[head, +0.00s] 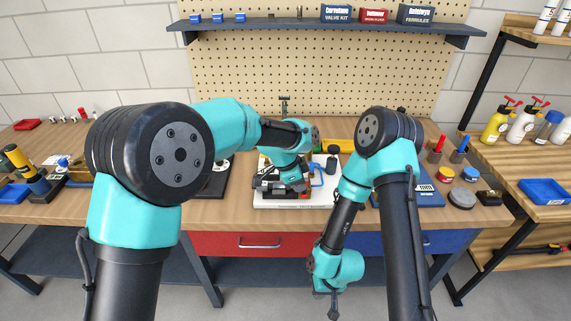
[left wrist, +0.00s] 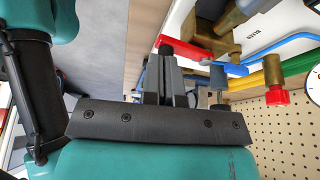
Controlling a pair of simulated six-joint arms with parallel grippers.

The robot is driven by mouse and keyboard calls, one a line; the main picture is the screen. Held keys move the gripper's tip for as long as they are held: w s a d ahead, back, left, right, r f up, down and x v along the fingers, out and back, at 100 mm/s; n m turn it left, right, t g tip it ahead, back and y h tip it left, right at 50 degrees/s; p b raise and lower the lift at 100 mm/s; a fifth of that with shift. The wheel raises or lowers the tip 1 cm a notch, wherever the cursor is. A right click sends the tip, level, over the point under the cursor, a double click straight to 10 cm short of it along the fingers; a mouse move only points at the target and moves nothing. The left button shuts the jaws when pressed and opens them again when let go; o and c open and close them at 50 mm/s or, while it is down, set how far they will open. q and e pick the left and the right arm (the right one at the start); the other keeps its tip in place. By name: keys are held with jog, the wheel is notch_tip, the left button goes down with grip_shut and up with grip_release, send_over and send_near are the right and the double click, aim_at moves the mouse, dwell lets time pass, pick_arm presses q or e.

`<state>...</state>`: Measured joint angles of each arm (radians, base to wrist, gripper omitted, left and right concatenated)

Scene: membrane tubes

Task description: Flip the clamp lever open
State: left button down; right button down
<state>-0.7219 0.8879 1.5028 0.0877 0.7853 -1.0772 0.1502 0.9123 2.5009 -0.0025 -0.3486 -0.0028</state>
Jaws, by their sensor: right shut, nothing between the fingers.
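My left gripper (left wrist: 166,76) is low over the white board (head: 320,187) on the workbench. In the left wrist view its grey fingers stand close together, and a red bar (left wrist: 205,52), which may be the clamp lever, runs beside the fingertips. I cannot tell whether the fingers touch or hold it. A blue bar and brass fittings (left wrist: 238,12) lie beyond it. In the head view my left wrist hides most of the clamp area. My right gripper (head: 333,305) is shut and empty, hanging low in front of the bench.
A yellow tube (left wrist: 245,78) and a brass fitting with a red cap (left wrist: 277,95) are near my left gripper. A dark bottle (head: 332,150) stands behind. A blue tray (head: 425,193) is to the right. A shelf (head: 280,27) with boxes hangs above. Drawers are below the bench top.

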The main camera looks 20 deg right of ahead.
pick_arm(q)
jog(key=w+a+r, duration=0.1)
jog(key=a+r, duration=0.6)
jog(key=r, duration=0.2)
jog(key=shift+w+a+r, duration=0.15)
jog(key=shift+w+a, duration=0.15)
jog(key=shift+w, duration=0.1)
dwell(0.4)
